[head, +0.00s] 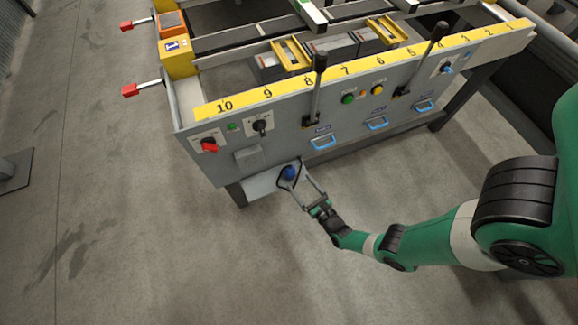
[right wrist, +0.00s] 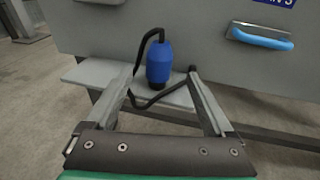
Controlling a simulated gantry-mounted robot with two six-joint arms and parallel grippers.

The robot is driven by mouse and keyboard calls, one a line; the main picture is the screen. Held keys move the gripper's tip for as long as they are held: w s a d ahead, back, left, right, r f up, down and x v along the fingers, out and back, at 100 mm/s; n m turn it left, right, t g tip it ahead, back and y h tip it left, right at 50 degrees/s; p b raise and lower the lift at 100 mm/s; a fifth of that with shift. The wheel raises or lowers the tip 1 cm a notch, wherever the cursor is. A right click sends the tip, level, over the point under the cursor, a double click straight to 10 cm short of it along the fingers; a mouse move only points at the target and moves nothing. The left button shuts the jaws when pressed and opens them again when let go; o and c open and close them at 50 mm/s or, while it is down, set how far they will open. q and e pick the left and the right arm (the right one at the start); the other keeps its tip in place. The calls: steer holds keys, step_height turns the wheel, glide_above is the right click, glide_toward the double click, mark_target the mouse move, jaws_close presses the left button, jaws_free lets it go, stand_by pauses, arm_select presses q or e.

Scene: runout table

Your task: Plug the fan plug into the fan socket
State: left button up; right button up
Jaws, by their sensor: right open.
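The fan plug (head: 289,173) is a blue cylinder with a black cable. In the right wrist view the blue plug (right wrist: 159,62) stands upright on a small grey shelf (right wrist: 182,98), its cable looping up from the top and down beside it. My right gripper (head: 296,181) is open, its fingers on either side of the plug with gaps to both; it also shows in the right wrist view (right wrist: 163,78). A grey box (head: 248,156) on the front panel, up and left of the plug, may be the fan socket; its face shows no clear detail. My left gripper is not seen.
The panel carries a red rotary switch (head: 209,145), a black selector (head: 261,126), black levers (head: 317,85) and blue handles (head: 323,142). One blue handle (right wrist: 260,38) is right of the plug in the wrist view. The floor in front is clear.

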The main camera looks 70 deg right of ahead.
mark_target(293, 175)
steer(key=x, duration=0.2)
steer(key=shift+w+d+f, duration=0.1)
steer(key=shift+w, duration=0.3)
steer(key=shift+d+b, duration=0.2)
steer(key=shift+b, duration=0.1)
steer(key=b+x, duration=0.2)
steer(key=x, duration=0.3)
steer(key=shift+d, duration=0.1)
steer(key=shift+s, duration=0.1)
steer(key=shift+c, duration=0.3)
jaws_close()
